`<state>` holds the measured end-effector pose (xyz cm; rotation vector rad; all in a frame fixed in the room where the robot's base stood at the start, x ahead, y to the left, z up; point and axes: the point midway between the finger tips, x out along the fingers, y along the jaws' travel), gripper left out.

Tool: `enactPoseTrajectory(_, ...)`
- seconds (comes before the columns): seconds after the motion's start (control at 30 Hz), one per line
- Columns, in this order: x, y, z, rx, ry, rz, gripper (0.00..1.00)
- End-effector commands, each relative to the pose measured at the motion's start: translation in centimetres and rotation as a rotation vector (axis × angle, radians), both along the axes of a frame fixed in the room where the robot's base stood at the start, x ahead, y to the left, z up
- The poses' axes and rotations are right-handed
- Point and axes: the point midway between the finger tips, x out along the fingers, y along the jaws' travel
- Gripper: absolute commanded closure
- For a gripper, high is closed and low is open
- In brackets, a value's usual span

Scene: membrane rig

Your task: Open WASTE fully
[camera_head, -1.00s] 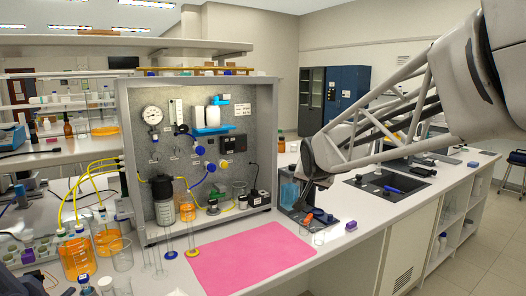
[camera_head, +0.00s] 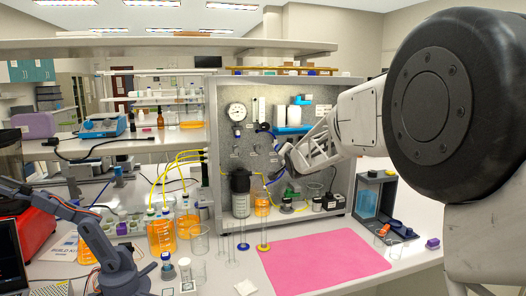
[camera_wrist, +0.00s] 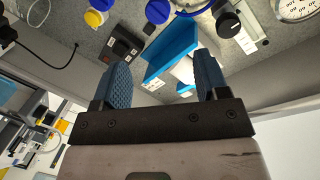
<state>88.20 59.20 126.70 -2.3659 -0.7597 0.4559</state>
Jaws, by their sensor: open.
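My gripper (camera_wrist: 162,60) is open, with two blue ribbed fingers and nothing between them. In the head view its wrist end (camera_head: 288,158) is in front of the right-centre of the grey panel (camera_head: 218,130) and hides part of it. Round knobs show at the top of the wrist view: a blue one (camera_wrist: 157,10), a yellow-and-blue one (camera_wrist: 95,17) and a black one (camera_wrist: 228,22). They stand apart from the fingers. I cannot read a WASTE label in any view, so I cannot tell which knob it marks or how it is turned.
A blue shelf (camera_wrist: 172,48) and a black box (camera_wrist: 122,46) are on the panel beyond the fingers. A gauge (camera_head: 237,111) is at its upper left. Glassware and orange bottles (camera_head: 160,236) stand at the left. The pink mat (camera_head: 312,260) is bare.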

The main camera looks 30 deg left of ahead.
Motion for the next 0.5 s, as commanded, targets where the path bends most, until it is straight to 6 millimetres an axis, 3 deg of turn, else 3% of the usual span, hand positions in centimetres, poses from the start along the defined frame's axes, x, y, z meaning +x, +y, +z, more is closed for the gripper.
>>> enactPoseTrajectory(0.1, 0.3, 4.6, -0.9, 0.06, -0.019, 0.045, 0.32)
enactPoseTrajectory(0.2, 0.4, 7.3, -1.4, 0.103, -0.032, 0.075, 0.32)
enactPoseTrajectory(0.33, 0.3, 9.6, -1.7, 0.137, -0.041, 0.1, 0.32)
enactPoseTrajectory(0.5, 0.2, 10.5, -1.8, 0.154, -0.045, 0.111, 0.32)
